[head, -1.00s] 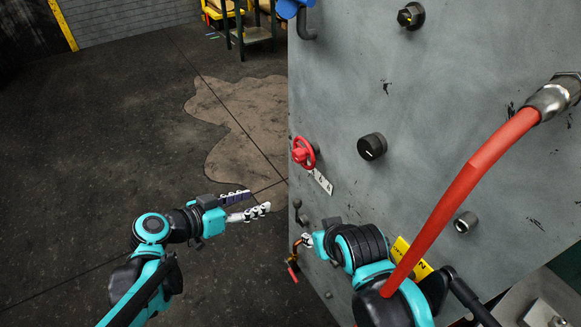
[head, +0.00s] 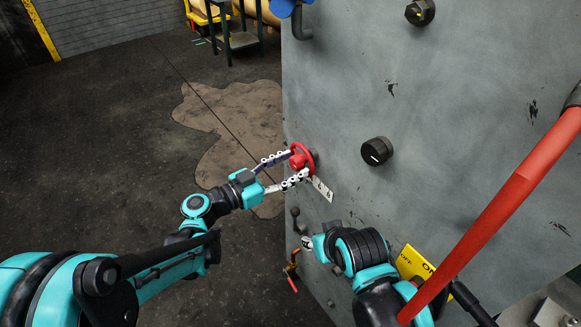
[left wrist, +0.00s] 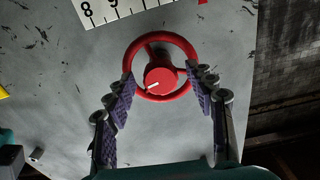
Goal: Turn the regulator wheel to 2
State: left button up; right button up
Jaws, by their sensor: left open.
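The red regulator wheel (head: 300,160) sticks out near the left edge of the grey panel. In the left wrist view the wheel (left wrist: 159,79) has a round hub with a short white mark pointing to the lower left. A white number plate (left wrist: 112,12) lies beyond it, with 8 and 9 showing; it also shows beside the wheel in the head view (head: 322,190). My left gripper (head: 296,166) is open, with its fingertips on either side of the wheel; firm contact cannot be told. My right gripper (head: 308,242) is low by the panel, its jaws too small to judge.
The grey panel (head: 440,180) fills the right side. A small lever with a red end (head: 292,280) is near my right gripper. The floor at left is open.

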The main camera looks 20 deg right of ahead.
pick_arm(q)
jog(key=shift+w+d, duration=0.1)
jog(key=c, duration=1.2)
jog(key=shift+o, duration=0.2)
jog(key=shift+n, duration=0.4)
